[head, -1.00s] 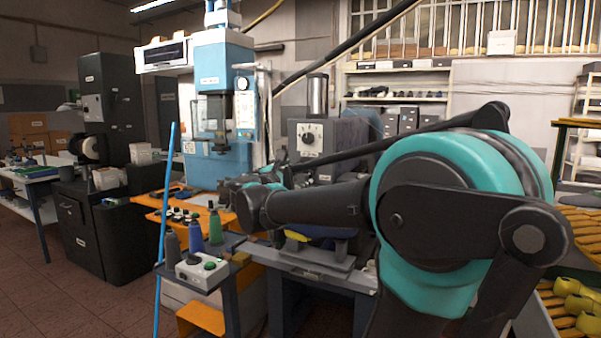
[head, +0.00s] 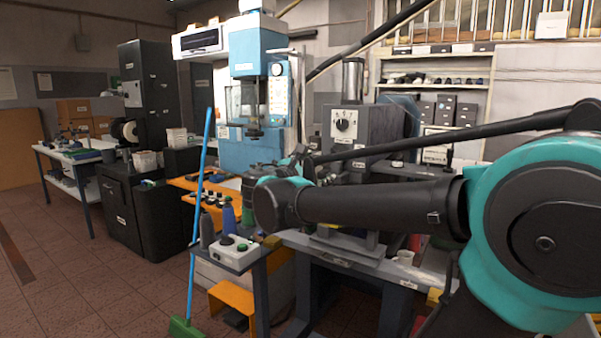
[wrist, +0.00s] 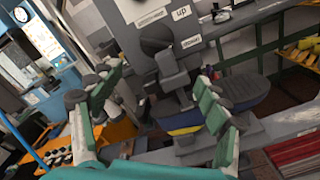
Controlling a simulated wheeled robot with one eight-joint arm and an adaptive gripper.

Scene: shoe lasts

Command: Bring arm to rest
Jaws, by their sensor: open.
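My gripper (wrist: 155,90) is open in the wrist view, with its green-padded fingers spread to left and right. Nothing is held between them. Behind the gap is a grey machine with a dark jointed fixture (wrist: 172,75), apart from the fingers as far as I can tell. In the head view my arm reaches from the right edge towards the middle, above the workbench (head: 345,250).
A blue press (head: 262,100) and a grey machine with a dial (head: 350,130) stand behind my arm. A small stand holds a white control box (head: 232,252) and bottles. A blue-handled broom (head: 203,190) leans in front. Tiled floor (head: 80,270) is clear at left.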

